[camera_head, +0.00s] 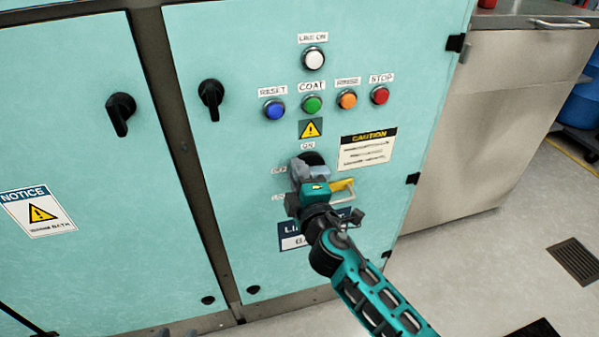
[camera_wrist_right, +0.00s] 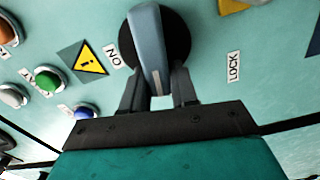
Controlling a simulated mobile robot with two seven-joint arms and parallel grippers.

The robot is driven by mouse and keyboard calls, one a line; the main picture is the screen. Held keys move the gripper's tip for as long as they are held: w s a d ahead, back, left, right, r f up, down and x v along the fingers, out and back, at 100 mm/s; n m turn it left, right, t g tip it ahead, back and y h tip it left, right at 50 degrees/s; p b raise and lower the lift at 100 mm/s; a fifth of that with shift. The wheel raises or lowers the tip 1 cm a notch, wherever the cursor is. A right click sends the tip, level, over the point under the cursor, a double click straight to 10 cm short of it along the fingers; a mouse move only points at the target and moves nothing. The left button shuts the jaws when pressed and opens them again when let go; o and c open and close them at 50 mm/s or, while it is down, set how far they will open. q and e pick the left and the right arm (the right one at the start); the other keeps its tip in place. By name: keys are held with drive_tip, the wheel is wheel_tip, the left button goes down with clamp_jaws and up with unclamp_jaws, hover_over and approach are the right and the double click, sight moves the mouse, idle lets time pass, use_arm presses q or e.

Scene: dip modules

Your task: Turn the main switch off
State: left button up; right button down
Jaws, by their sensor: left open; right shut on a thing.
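The main switch has a black round base (camera_head: 313,158) on the right teal cabinet door, among ON, OFF and LOCK labels. In the right wrist view its blue-grey handle (camera_wrist_right: 149,45) lies across the black disc. The handle is turned away from the ON label (camera_wrist_right: 113,56) and runs roughly toward the OFF side; the OFF label (camera_head: 279,170) shows only in the head view. My right gripper (camera_wrist_right: 158,92) is shut on the handle, a finger on each side. In the head view it (camera_head: 309,178) covers much of the switch.
Above the switch are a white LINE ON button (camera_head: 313,59) and blue, green, orange and red buttons. A yellow part (camera_head: 342,185) sits just right of my gripper. Black door handles (camera_head: 210,93) stick out at left. Open floor lies at right.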

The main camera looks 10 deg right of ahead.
drive_tip(key=shift+f+n, duration=0.3)
drive_tip(key=shift+n, duration=0.5)
drive_tip(key=c, duration=1)
unclamp_jaws()
drive_tip(key=shift+o, duration=0.2)
drive_tip(key=shift+s, duration=0.1)
drive_tip(key=s, duration=1.2)
drive_tip(key=shift+s+d+b, duration=0.2)
drive_tip(key=shift+s+b, duration=0.1)
drive_tip(key=shift+s, duration=0.05)
